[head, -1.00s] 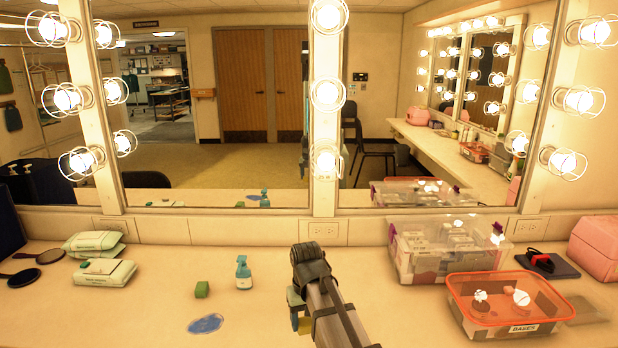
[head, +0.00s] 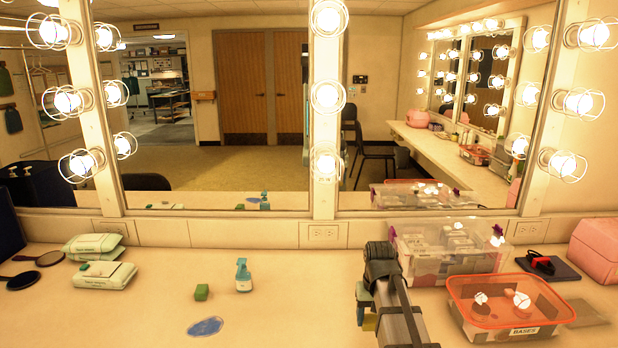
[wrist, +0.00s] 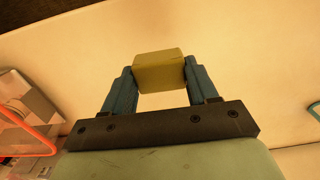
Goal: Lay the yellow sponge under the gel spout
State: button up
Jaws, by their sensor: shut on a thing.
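My gripper (head: 364,312) is shut on the yellow sponge (head: 369,322), near the front of the counter and right of its middle. In the wrist view the sponge (wrist: 159,70) sits between the two blue fingers of my gripper (wrist: 160,78). In the head view my arm hides part of it. A small blue and white bottle with a spout on top (head: 243,275) stands upright to the left, well apart from my gripper. A blue puddle (head: 205,327) lies on the counter in front of the bottle and to its left.
A green block (head: 201,292) lies beside the bottle. A clear bin (head: 425,268) and an orange-rimmed bin (head: 465,322) stand close on my gripper's right. Wipe packs (head: 103,281) and dark hand mirrors (head: 48,258) lie far left. The counter between bottle and gripper is clear.

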jog(key=shift+w+d+r, duration=0.65)
jog(key=shift+w+d, duration=2.9)
jog(key=shift+d, duration=1.35)
jog(key=shift+w+d+r, duration=0.6)
jog(key=shift+w+d, duration=2.95)
jog(key=shift+d, duration=1.3)
jog(key=shift+f, duration=4.7)
jog(key=shift+f, duration=0.1)
jog(key=o, duration=1)
